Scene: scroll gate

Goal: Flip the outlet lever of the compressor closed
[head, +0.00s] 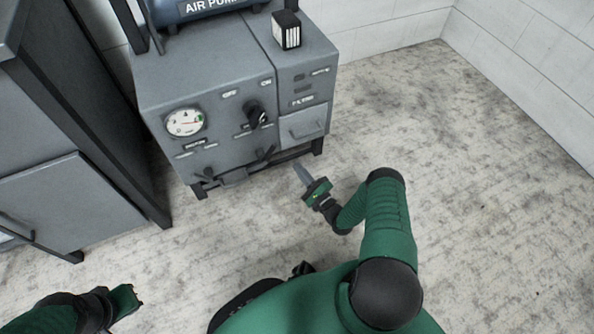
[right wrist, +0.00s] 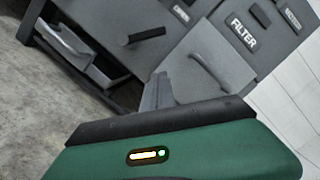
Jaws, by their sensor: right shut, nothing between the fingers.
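The compressor is a grey cabinet (head: 215,85) with a round gauge, a black rotary handle (head: 257,115) and, lower down, a small dark lever (head: 265,155). A dark bar-shaped lever (right wrist: 147,36) sticks out from the panel in the right wrist view. I cannot read which label marks the outlet. My right gripper (head: 301,172) is shut and empty, in front of the lower right of the cabinet, apart from the lever. Its grey fingers show in the right wrist view (right wrist: 157,92). My left gripper (head: 128,300) is low at the left, far from the cabinet; its fingers are not clear.
A filter panel (right wrist: 243,33) with a flap (head: 303,125) is right of the levers. Another grey cabinet (head: 65,205) is left. Floor at right is clear.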

